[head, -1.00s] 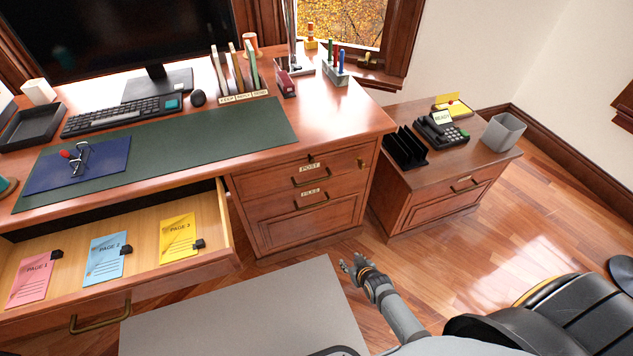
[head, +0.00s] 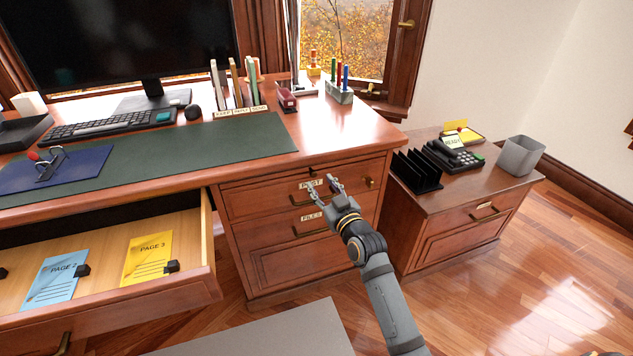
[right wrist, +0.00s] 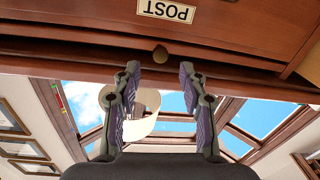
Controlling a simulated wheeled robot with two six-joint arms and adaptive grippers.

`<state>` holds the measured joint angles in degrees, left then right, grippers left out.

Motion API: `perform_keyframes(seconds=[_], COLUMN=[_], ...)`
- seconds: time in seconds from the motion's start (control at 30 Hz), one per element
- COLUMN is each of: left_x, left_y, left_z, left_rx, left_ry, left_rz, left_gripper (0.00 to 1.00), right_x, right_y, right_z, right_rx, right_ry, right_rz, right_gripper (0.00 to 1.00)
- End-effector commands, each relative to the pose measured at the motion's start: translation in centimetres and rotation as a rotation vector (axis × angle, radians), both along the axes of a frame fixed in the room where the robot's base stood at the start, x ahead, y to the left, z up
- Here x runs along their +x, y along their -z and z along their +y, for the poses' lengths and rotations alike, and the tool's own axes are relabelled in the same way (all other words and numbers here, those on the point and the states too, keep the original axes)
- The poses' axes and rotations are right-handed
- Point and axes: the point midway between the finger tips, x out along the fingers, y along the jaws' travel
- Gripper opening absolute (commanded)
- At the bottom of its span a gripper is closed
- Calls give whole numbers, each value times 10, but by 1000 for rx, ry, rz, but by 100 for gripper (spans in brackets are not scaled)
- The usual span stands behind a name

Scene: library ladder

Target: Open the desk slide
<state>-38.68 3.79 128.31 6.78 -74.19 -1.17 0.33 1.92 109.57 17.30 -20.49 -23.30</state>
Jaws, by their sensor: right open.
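The desk slide (head: 258,181) is a thin wooden front under the desk top, above the drawer labelled POST (head: 350,181). It looks closed, flush with the desk. My right gripper (head: 322,187) is in front of the POST drawer, fingers toward the desk. In the right wrist view the right gripper (right wrist: 160,74) is open and empty, with the knob lined up between and just beyond its fingertips. My left gripper is not in view.
An open drawer (head: 205,245) at left holds page cards and black clips. The FILES drawer (head: 270,236) below POST is closed.

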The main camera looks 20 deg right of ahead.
Motion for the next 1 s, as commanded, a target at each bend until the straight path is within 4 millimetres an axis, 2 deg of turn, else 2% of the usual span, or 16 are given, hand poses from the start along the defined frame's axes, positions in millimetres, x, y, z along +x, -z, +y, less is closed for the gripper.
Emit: perform_keyframes(seconds=[0.1, 0.23, 0.57, 0.9, 1.0], left_x=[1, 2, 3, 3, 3], left_y=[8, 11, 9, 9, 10], left_z=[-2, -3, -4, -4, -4], left_rx=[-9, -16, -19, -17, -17], left_ry=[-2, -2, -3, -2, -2], left_rz=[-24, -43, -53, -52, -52], left_gripper=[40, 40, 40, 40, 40], right_x=[23, 37, 42, 42, 42], right_y=[1, 1, 1, 1, 1], right_z=[2, 4, 4, 4, 4], right_rx=[0, 0, -1, -1, -1], right_ry=[0, 1, 0, 0, 0], right_rz=[-2, 0, 1, 1, 1], right_gripper=[43, 43, 43, 0, 0])
